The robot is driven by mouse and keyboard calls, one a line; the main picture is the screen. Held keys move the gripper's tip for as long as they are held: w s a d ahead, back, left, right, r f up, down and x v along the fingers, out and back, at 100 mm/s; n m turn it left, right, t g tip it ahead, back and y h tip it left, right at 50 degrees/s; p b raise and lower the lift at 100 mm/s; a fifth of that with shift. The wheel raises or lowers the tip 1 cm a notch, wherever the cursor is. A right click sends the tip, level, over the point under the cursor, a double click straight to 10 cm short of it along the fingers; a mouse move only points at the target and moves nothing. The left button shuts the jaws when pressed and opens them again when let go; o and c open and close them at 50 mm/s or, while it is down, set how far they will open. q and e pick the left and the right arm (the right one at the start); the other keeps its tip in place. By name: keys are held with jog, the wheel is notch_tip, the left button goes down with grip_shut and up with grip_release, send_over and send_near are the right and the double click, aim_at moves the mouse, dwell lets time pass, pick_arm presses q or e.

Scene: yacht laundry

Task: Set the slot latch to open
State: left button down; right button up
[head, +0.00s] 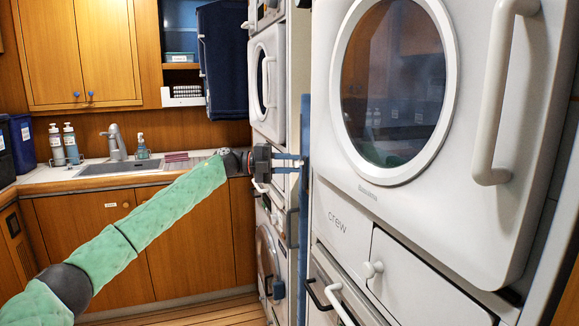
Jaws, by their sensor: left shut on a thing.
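My left gripper (299,163) reaches in from the left, in front of the gap between two white machine stacks. Its blue-tipped fingers are shut on a small part at the edge of a tall, narrow blue panel (304,215). That part appears to be the slot latch; it is mostly hidden by the fingertips, and its position is too small to tell. My right gripper is out of view.
A large white dryer with a round door (397,85) and long handle (497,90) stands close on the right, above a drawer marked "crew" (337,220). A sink counter (110,170) with bottles is at the back left. Wood floor shows below.

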pick_arm(q)
jog(key=shift+f, duration=0.15)
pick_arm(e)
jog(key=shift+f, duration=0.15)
pick_arm(q)
jog(key=c, duration=1.2)
grip_release()
jog(key=shift+a, duration=0.3)
jog(key=a+b, duration=0.1)
jog(key=a, duration=0.6)
jog(key=shift+w, duration=0.3)
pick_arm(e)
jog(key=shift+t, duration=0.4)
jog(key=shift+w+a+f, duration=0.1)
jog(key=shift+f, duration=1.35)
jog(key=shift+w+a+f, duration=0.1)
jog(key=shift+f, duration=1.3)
pick_arm(q)
jog(key=shift+a, duration=0.1)
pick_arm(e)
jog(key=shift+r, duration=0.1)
